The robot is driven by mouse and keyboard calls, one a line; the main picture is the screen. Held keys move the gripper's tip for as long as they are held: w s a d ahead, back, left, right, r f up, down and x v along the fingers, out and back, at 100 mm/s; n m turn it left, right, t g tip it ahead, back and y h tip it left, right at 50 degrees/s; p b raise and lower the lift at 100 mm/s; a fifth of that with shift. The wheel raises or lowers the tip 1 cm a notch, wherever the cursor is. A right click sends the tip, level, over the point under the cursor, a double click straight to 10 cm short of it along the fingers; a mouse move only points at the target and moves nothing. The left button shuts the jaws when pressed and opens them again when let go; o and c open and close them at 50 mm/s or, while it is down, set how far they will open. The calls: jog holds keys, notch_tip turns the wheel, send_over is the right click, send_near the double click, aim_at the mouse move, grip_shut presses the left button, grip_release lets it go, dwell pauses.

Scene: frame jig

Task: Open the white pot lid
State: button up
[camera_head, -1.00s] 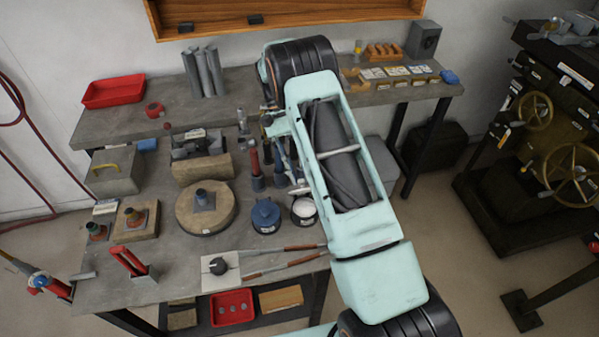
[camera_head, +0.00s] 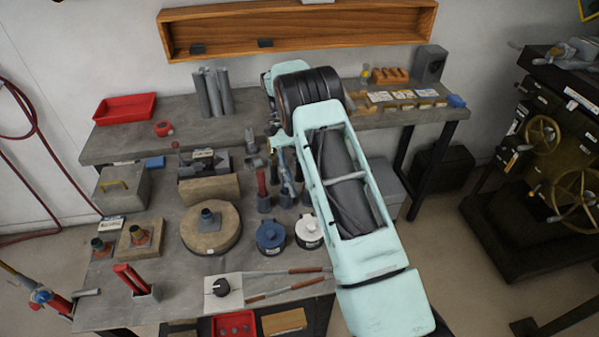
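The white pot (camera_head: 308,233) stands on the grey workbench, right of a blue pot (camera_head: 271,238). Its round white top faces up with a small dark spot near the middle; the lid looks seated, though it is small in view. My teal and black arm crosses the view just right of the white pot, its bent black joint above and behind it.
Upright tools (camera_head: 263,190) stand close behind the pots. A round wooden block (camera_head: 211,230) is to the left. Red-handled bars (camera_head: 285,282) and a black knob on a white plate (camera_head: 221,288) lie in front. A wooden shelf (camera_head: 300,28) hangs on the wall.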

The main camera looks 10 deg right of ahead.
jog(key=shift+v, duration=2.25)
